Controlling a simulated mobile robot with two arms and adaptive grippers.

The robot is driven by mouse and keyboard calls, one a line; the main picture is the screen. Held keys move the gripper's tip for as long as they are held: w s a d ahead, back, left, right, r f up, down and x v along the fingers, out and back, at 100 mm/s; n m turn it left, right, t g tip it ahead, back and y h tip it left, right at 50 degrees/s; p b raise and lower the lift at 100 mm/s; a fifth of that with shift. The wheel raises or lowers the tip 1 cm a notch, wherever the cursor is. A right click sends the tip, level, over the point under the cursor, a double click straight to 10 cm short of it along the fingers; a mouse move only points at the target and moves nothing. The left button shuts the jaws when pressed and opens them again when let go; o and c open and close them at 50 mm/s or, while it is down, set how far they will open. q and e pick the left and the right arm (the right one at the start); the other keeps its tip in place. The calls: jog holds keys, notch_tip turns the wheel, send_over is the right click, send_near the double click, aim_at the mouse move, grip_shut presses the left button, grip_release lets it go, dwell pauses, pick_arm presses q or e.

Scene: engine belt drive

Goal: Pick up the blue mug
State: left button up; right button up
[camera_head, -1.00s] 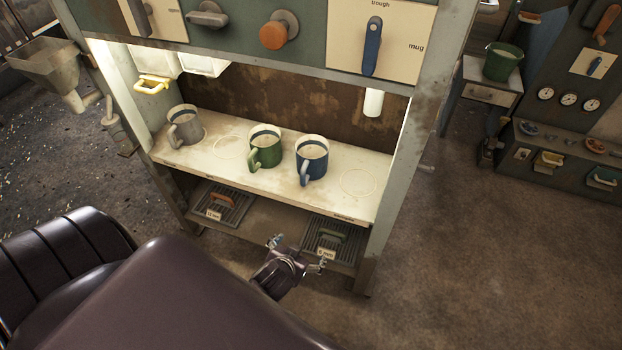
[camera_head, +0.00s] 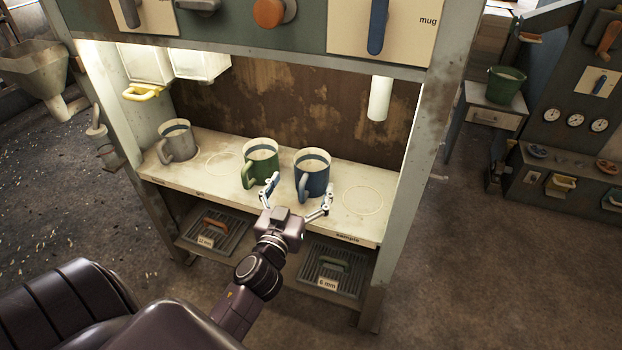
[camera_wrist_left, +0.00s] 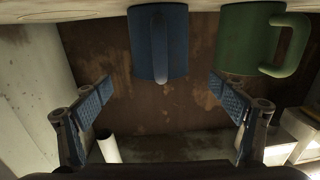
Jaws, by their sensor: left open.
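The blue mug (camera_head: 313,174) stands upright on the shelf in the head view, with pale contents and its handle toward the front left. My left gripper (camera_head: 299,192) is open and empty at the shelf's front edge, just in front of the blue mug. In the left wrist view the picture is upside down. There the blue mug (camera_wrist_left: 172,45) hangs from the top, beyond and between the two spread fingers of the left gripper (camera_wrist_left: 160,97), with its handle facing the camera. No contact with the mug shows. My right gripper is not in view.
A green mug (camera_head: 261,160) stands close to the left of the blue one; it also shows in the wrist view (camera_wrist_left: 243,40). A grey mug (camera_head: 178,140) stands farther left. The shelf (camera_head: 340,218) is bare on the right. A white cylinder (camera_head: 379,98) hangs above it.

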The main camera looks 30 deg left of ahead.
aim_at(316, 153)
pick_arm(q)
jog(key=shift+w+r, duration=0.1)
jog(key=shift+w, duration=0.25)
jog(key=shift+x, duration=1.25)
jog(key=x, duration=0.4)
jog(key=shift+w+a, duration=0.25)
jog(key=shift+w, duration=0.1)
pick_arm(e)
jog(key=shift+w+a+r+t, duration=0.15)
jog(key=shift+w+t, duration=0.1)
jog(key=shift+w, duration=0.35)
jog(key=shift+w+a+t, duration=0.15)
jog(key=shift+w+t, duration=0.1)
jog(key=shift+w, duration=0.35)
pick_arm(q)
jog(key=shift+c, duration=0.3)
jog(key=c, duration=1.3)
